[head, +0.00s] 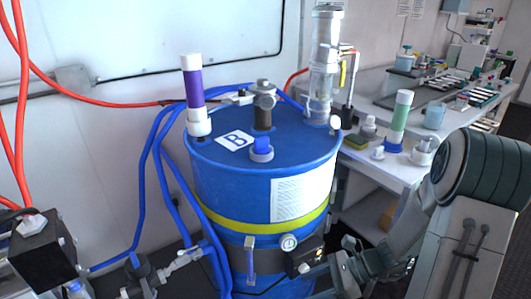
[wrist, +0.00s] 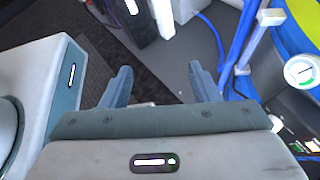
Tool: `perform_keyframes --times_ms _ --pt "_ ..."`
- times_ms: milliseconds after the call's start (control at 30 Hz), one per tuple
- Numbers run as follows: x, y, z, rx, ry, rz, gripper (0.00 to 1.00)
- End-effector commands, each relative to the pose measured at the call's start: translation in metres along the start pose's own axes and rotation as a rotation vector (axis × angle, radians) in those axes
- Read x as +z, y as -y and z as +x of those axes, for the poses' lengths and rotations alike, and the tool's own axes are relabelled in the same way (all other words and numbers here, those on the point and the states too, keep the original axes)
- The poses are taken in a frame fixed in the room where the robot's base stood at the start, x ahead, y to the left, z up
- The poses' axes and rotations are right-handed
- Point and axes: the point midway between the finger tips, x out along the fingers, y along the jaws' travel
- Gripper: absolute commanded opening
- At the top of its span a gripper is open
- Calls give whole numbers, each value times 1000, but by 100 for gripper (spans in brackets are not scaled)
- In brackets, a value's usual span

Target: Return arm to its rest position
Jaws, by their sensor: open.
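My gripper (wrist: 162,84) shows in the wrist view with its two blue-grey fingers spread apart. Nothing is between them, and they point over the dark floor. My arm (head: 485,165) is bent at the right of the head view and reaches down and left to the front of the blue drum.
The blue drum (head: 230,178) stands close to my arm, with a gauge (head: 288,243) on its front. Blue hoses (head: 150,190) run down its left side. A white bench (head: 400,170) with bottles is behind my arm. A dark box (head: 40,255) is at lower left.

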Motion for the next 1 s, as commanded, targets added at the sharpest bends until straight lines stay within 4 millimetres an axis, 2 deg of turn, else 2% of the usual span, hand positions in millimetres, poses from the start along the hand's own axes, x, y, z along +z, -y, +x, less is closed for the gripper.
perform_keyframes --times_ms 33,100,500,800,1000 --pt "17 -9 -6 32 -64 -88 55" --pt "30 -20 -12 78 -147 -205 55" --pt "98 -71 -63 326 -596 -868 55" --pt "150 -96 -112 482 -917 -1341 55" --pt "173 -105 -134 545 -1061 -1539 55"
